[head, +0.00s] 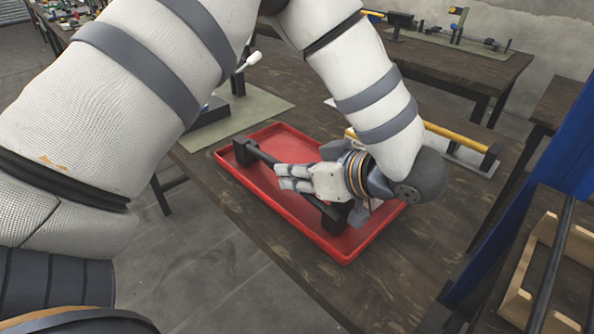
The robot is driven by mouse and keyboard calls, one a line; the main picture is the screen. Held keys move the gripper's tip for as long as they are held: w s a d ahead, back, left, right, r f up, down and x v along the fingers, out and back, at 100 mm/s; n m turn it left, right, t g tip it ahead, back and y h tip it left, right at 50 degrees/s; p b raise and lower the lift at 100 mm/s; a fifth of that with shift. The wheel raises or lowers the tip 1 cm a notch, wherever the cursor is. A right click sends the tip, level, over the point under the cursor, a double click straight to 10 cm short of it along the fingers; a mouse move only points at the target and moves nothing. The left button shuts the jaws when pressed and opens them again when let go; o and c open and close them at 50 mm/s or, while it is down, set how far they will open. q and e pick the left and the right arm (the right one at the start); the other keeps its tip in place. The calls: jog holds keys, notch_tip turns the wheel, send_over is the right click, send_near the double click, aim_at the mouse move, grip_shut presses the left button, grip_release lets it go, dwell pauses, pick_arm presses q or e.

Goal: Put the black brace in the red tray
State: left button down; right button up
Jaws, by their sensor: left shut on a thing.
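The red tray (336,246) lies on the brown wooden table. The black brace (262,155) is long, with a block at its far left end and another block at its near right end. It lies over the inside of the tray, and I cannot tell whether it rests on the floor of the tray. My left gripper (290,178) is over the tray, shut on the middle of the brace. The gripper and wrist hide part of the brace. My right gripper is not in view.
A press with a white-knobbed lever (253,58) stands on a green mat (262,105) behind the tray. A yellow bar (455,136) lies on a pale plate at the right. A wooden rack (528,262) stands at lower right. The table's front right is clear.

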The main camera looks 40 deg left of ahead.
pick_arm(q)
jog(key=c, duration=1.6)
grip_release()
jog(key=shift+f, duration=0.1)
jog(key=shift+o, duration=0.2)
jog(key=shift+d+r, duration=0.1)
jog(key=shift+r, duration=0.15)
jog(key=v, duration=1.1)
jog(key=shift+d+r, duration=0.2)
jog(key=shift+d, duration=0.15)
